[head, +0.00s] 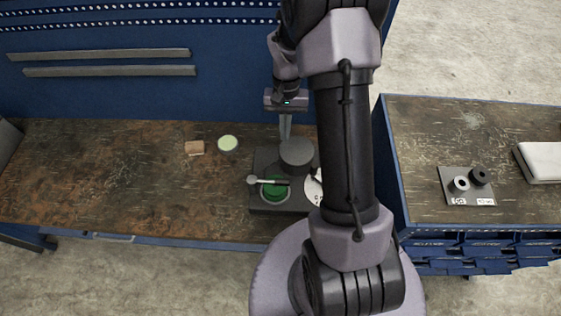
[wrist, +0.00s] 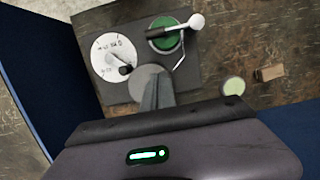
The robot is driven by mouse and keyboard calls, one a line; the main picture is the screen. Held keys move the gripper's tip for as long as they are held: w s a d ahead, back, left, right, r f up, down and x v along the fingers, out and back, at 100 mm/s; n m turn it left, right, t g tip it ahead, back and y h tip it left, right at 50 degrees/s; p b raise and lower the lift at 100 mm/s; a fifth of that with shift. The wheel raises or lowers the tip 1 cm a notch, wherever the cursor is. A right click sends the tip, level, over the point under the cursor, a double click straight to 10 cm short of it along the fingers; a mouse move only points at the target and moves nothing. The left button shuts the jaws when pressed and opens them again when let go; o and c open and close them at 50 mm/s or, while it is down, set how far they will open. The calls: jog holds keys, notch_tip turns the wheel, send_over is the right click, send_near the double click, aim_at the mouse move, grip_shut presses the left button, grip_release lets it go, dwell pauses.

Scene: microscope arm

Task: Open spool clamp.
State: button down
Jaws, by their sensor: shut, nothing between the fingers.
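A dark base plate (head: 262,203) sits on the workbench, partly hidden by my arm. On it is a green round spool (head: 273,190), also in the wrist view (wrist: 163,40). A lever with a pale ball knob (head: 252,180) lies across the spool; the knob also shows in the wrist view (wrist: 196,21). I take this lever to be the spool clamp. A grey cylinder (head: 296,155) and a white dial (wrist: 112,57) stand beside it. My gripper (head: 285,138) is shut and empty, pointing down by the grey cylinder, apart from the lever; its fingers partly cover the cylinder in the wrist view (wrist: 155,97).
A pale green disc (head: 228,143) and a small tan block (head: 194,148) lie left of the plate. The bench's left side is clear. A blue perforated back wall stands behind. On the right bench are a plate with two small spools (head: 467,187) and a white object (head: 542,160).

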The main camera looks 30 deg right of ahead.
jog(key=s+a+f, duration=0.1)
jog(key=s+f, duration=0.1)
jog(key=f, duration=0.3)
jog(key=s+a+f+b, duration=0.1)
jog(key=s+a+f, duration=0.1)
jog(key=f, duration=0.3)
jog(key=shift+s+a+f, duration=0.2)
jog(key=shift+s+a, duration=0.1)
jog(key=shift+s, duration=0.2)
jog(key=shift+s+b, duration=0.1)
jog(key=shift+b, duration=0.2)
